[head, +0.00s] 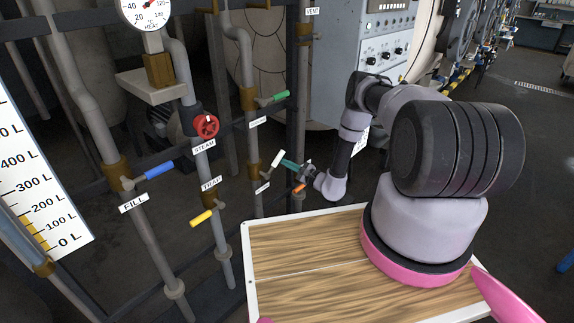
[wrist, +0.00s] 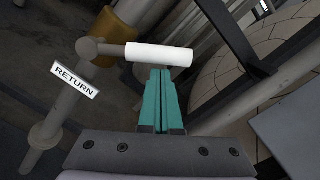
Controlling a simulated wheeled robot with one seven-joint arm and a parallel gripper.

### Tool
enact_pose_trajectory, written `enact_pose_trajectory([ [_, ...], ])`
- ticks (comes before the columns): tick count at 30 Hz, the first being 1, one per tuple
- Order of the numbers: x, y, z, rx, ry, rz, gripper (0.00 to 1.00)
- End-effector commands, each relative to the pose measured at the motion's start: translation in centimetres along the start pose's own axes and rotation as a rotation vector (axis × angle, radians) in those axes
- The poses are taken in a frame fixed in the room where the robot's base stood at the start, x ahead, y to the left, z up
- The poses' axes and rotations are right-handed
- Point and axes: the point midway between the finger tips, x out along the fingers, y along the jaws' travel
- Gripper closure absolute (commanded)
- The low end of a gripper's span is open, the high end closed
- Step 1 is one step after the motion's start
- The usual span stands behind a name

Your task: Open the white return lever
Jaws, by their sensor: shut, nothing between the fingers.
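The white return lever (head: 277,158) sits on a brass valve of a grey pipe, left of my gripper in the head view. In the wrist view the lever (wrist: 160,54) lies across the picture, its grey stem running left to the pipe. My gripper (head: 286,163) has teal fingers, closed together with nothing between them. In the wrist view the fingertips (wrist: 160,72) end right at the lever's lower edge, near its middle. I cannot tell whether they touch it. The RETURN label (wrist: 75,80) is on the left.
Other valve handles stand nearby: green (head: 274,98), orange (head: 299,189), blue (head: 159,170), yellow (head: 201,217) and a red steam wheel (head: 207,126). Vertical pipes and dark rails surround the lever. A grey control cabinet (head: 345,90) stands behind my arm.

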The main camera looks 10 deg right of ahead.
Motion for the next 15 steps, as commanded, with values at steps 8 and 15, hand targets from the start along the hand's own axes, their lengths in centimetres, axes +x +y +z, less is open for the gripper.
enact_pose_trajectory([
  [8, 0.02, -0.2, 0.46, -0.051, 0.0, 0.002, 1.0],
  [15, 0.06, -0.25, 0.88, -0.09, -0.001, 0.004, 1.0],
])
